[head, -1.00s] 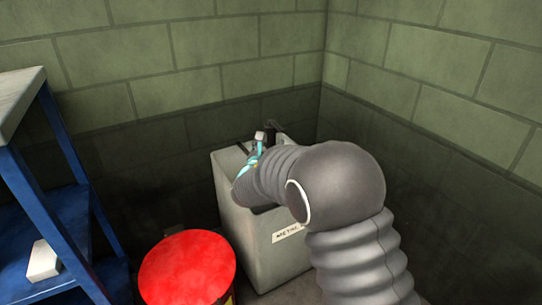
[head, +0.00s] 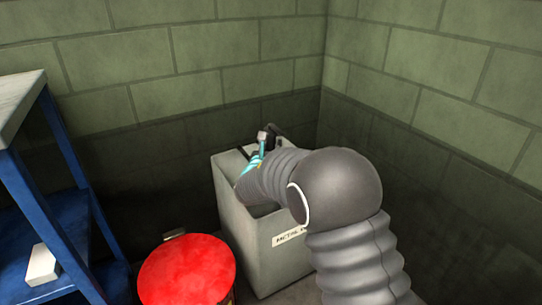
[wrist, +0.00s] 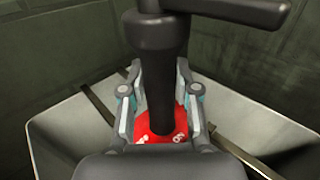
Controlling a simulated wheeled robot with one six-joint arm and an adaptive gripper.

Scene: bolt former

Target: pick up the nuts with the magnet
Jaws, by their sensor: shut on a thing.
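My gripper (wrist: 158,96) is shut on the magnet (wrist: 160,58), a black tool with a thick shaft and a crossbar handle at the top of the wrist view. Its red round base with small white marks (wrist: 152,126) shows below the fingers, partly hidden by the shaft and my gripper. In the head view my gripper (head: 256,160) is at the mouth of a pale grey bin (head: 240,245), with the arm covering much of the opening. No nuts can be made out; the bin's floor is largely hidden.
A dark bar (wrist: 97,104) lies across the bin's rim. A red-topped drum (head: 188,272) stands left of the bin. A blue shelf (head: 50,180) with a white block (head: 43,264) is at the far left. Block walls close in behind and to the right.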

